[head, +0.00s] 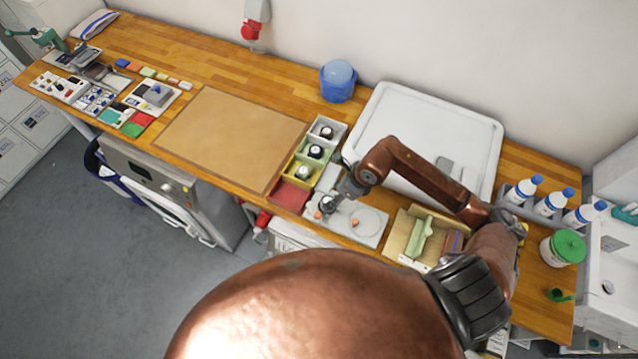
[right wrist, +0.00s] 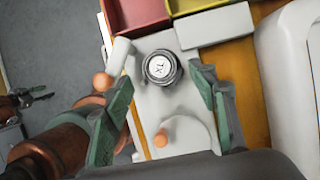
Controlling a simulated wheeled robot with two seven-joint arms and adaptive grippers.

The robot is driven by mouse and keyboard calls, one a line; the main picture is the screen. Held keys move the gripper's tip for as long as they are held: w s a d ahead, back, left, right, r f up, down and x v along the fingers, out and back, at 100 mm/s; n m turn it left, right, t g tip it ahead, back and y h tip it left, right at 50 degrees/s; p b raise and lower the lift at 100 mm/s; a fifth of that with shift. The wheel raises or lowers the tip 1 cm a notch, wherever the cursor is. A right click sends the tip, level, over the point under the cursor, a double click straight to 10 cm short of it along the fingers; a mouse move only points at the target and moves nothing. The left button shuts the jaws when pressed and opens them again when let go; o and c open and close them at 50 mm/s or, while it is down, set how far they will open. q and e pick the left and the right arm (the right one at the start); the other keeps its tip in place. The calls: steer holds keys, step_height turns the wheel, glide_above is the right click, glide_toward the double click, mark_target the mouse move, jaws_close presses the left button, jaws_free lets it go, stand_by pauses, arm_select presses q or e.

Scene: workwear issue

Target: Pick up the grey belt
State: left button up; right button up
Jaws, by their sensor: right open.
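A small round grey roll with a pale marked top, which looks like the grey belt (right wrist: 160,67), stands on a white board (right wrist: 165,105) in the right wrist view. My right gripper (right wrist: 160,80) is open, with one green finger on each side of the roll and gaps showing. In the head view the right gripper (head: 329,203) is low over the same white board (head: 368,225), and it partly hides the roll. My left gripper is not in view.
A cardboard box (head: 396,240) with a green item is to the right. A large white tray (head: 400,110) lies behind the arm. The brown mat (head: 230,135) to the left is clear.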

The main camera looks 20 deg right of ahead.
mark_target(327, 200)
steer(key=shift+w+a+f, duration=0.1)
steer(key=shift+w+f, duration=0.05)
steer(key=shift+f, duration=0.1)
steer(key=shift+s+a+f+p, duration=0.25)
steer(key=shift+s+f+p, duration=0.1)
steer(key=shift+f, duration=0.25)
steer(key=p+x, duration=0.1)
steer(key=w+x, duration=0.1)
steer(key=x, duration=0.1)
steer(key=shift+f+p, duration=0.15)
steer(key=shift+p, duration=0.25)
steer(key=shift+w+a+f, duration=0.15)
steer(key=shift+w+f, duration=0.25)
steer(key=shift+f, duration=0.25)
steer(key=shift+s+f, duration=0.25)
steer(key=shift+f, duration=0.05)
steer(key=shift+s, duration=0.1)
steer(key=shift+w+f, duration=0.1)
steer(key=shift+w, duration=0.15)
steer(key=c, duration=0.3)
steer(key=shift+s, duration=0.15)
steer(key=c, duration=0.5)
steer(key=shift+c, duration=1.1)
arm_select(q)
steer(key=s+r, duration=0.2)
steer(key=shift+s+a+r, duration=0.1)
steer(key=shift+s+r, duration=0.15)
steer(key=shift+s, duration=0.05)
